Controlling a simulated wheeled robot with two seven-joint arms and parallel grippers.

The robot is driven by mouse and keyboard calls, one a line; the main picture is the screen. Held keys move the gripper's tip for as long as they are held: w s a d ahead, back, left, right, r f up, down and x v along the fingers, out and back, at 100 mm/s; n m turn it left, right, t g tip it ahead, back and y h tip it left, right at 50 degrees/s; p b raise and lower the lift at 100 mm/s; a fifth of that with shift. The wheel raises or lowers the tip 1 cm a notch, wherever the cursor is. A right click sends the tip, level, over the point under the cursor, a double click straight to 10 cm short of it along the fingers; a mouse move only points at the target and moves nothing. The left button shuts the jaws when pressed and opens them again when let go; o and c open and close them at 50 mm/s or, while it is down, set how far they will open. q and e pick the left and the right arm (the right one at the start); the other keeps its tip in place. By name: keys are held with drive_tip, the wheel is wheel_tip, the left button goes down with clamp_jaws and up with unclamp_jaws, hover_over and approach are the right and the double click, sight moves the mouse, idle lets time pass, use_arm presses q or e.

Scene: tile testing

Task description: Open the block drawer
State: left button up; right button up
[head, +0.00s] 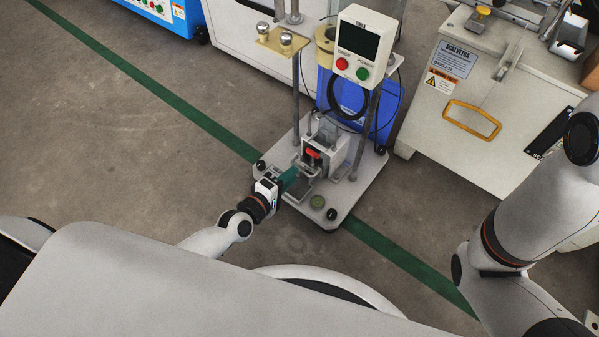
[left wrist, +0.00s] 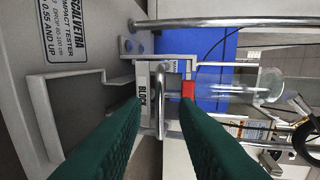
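The block drawer has a white front marked "BLOCK" (left wrist: 143,108) and a bar handle (left wrist: 161,88), both in the middle of the left wrist view. In the head view the drawer is part of the small grey housing (head: 326,152) on the tester's base, partly hidden by my gripper. My left gripper (head: 294,174) has teal fingers and is at the housing's front left. In the left wrist view, its fingertips (left wrist: 160,106) are apart, one on each side of the handle. Contact cannot be told. My right arm is at the right, its gripper out of view.
The tester has metal posts (head: 296,95) and a control box (head: 358,47) above the housing. A red part (left wrist: 188,90) and a clear cylinder (left wrist: 238,83) are beside the drawer front. A grey bracket (left wrist: 40,110) is at the left. The floor at left is clear.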

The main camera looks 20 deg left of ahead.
use_arm(q)
drive_tip(key=shift+b+x, duration=0.65)
drive_tip(key=shift+x, duration=1.7)
clamp_jaws()
drive_tip(key=shift+s, duration=0.1)
